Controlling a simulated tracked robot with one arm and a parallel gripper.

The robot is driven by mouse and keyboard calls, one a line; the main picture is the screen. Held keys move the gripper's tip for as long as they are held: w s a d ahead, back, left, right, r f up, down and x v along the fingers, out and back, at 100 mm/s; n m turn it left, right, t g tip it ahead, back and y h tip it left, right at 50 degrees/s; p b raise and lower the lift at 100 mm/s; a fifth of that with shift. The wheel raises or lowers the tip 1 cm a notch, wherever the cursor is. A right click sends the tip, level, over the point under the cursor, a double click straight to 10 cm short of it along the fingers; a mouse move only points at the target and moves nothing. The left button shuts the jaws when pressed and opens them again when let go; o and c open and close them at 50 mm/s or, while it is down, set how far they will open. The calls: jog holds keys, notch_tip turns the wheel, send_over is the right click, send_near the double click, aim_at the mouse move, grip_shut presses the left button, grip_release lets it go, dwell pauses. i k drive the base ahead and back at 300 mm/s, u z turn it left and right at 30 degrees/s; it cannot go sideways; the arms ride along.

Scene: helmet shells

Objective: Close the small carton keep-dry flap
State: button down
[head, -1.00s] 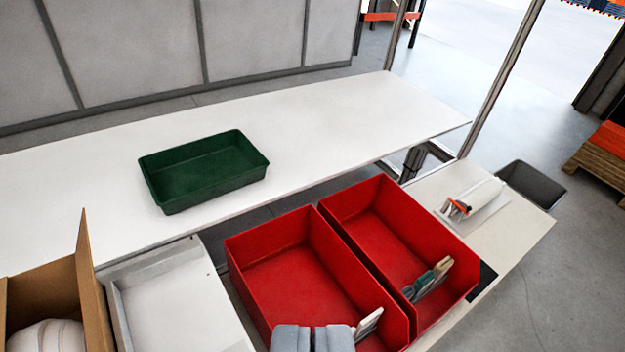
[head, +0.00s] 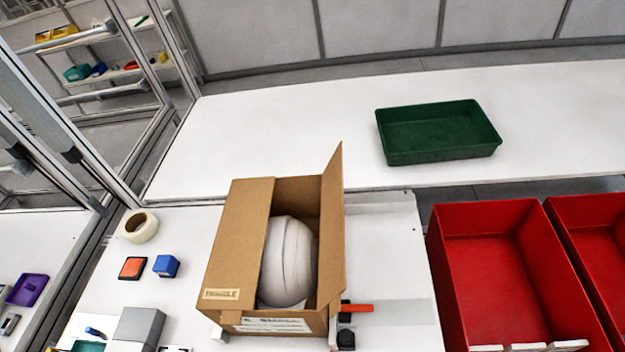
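The small brown carton (head: 228,245) stands on the white bench, at the middle of the head view. Its left flap, with a FRAGILE label (head: 221,294), lies folded over the left part of the top. Its right flap (head: 333,235) stands up, leaving the top partly open. A white rounded shell (head: 287,262) shows inside through the gap. A white printed label (head: 272,325) is on the carton's front. I do not see my gripper in this view.
A green tray (head: 438,158) sits on the long white table behind. Red bins (head: 490,265) stand to the right. A tape roll (head: 139,226), orange block (head: 133,268), blue block (head: 166,266) and grey block (head: 139,327) lie left. An orange-handled item (head: 356,308) is close right of the carton.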

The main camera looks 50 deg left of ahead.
aim_at(333, 263)
jog(key=u, duration=0.55)
jog(key=k, duration=0.35)
jog(key=u, duration=0.3)
